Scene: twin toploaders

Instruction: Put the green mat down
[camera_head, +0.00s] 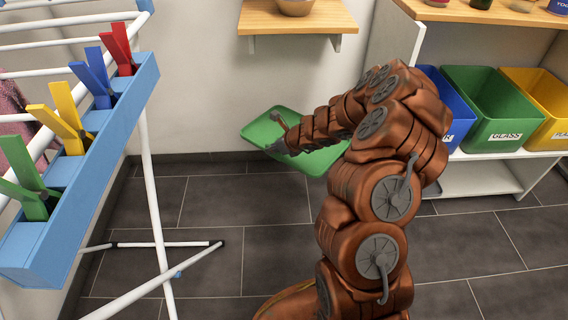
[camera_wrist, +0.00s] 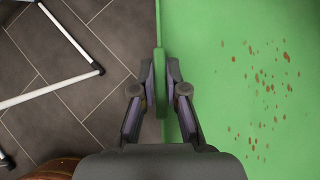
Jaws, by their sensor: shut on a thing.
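The green mat (camera_head: 262,130) has a raised rim and is held up in front of the white wall, above the dark floor. My gripper (camera_head: 277,133) is at its left edge, with my brown arm covering part of its right side. In the wrist view, my gripper (camera_wrist: 160,80) is shut on the mat's rim, one finger on each side. The mat (camera_wrist: 225,50) fills the right half of that view, and reddish-brown specks lie on its surface.
A white drying rack with a blue box (camera_head: 90,150) of coloured pegs stands at left. A wooden shelf (camera_head: 340,18) with a bowl (camera_head: 295,5) is on the wall. Green (camera_head: 490,105) and yellow (camera_head: 550,110) bins stand at right. Tiled floor (camera_head: 200,230) below is partly clear.

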